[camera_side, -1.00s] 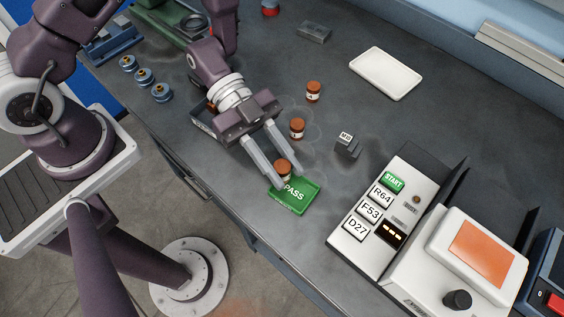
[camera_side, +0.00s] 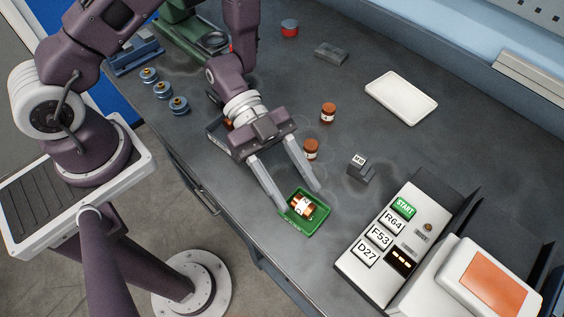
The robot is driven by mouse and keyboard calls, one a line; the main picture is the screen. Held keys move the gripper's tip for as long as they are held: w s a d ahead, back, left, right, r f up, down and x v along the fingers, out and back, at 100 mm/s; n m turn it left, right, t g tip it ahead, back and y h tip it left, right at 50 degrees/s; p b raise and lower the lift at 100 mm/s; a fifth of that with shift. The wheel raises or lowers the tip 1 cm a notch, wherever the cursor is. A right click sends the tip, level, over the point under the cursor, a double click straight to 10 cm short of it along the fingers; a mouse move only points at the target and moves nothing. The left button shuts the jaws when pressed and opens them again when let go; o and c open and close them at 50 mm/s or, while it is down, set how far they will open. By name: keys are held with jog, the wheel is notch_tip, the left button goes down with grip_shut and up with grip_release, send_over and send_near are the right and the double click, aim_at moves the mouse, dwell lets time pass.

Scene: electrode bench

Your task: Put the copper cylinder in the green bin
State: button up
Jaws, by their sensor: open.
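A copper cylinder (camera_side: 301,205) with a white label lies tilted on its side inside the green bin (camera_side: 317,227), a shallow tray near the bench's front edge. My gripper (camera_side: 300,199) is open, with one fingertip on each side of the bin's far part. The cylinder lies between and just beyond the fingertips; I see no finger pressing on it. Two similar copper cylinders stand upright on the bench, one close to my right finger (camera_side: 311,150) and one farther back (camera_side: 328,113).
A small grey block (camera_side: 360,168) stands right of the bin. A white tray (camera_side: 401,97) lies behind. The button console (camera_side: 384,238) fills the right front. Blue parts (camera_side: 163,89) stand at left. A dark box beside my wrist is partly hidden.

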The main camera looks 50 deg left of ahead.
jog(key=v, duration=1.2)
jog(key=w+a+r+n+t+y, duration=0.2)
jog(key=w+t+y, duration=0.2)
jog(key=w+t, duration=0.45)
jog(key=w+a+r+n+t+y, duration=0.4)
jog(key=w+a+r+n+y, duration=0.3)
jog(key=a+r, duration=0.3)
jog(key=s+a+r+n+g+y, duration=0.1)
jog(key=s+a+r+n+y, duration=0.1)
jog(key=s+r+n+y, duration=0.3)
jog(key=s+a+n+g, duration=0.1)
jog(key=s+a+n, duration=0.1)
jog(key=s, duration=0.5)
jog(key=s+d+n+g+h, duration=0.1)
jog(key=s+d+n, duration=0.1)
jog(key=s, duration=0.4)
jog(key=s+d+n+g+h, duration=0.1)
jog(key=s+d, duration=0.2)
jog(key=s, duration=0.3)
jog(key=shift+s+d+n+g+h, duration=0.25)
jog(key=shift+d+n+g+h, duration=0.05)
jog(key=shift+d+n+g, duration=0.1)
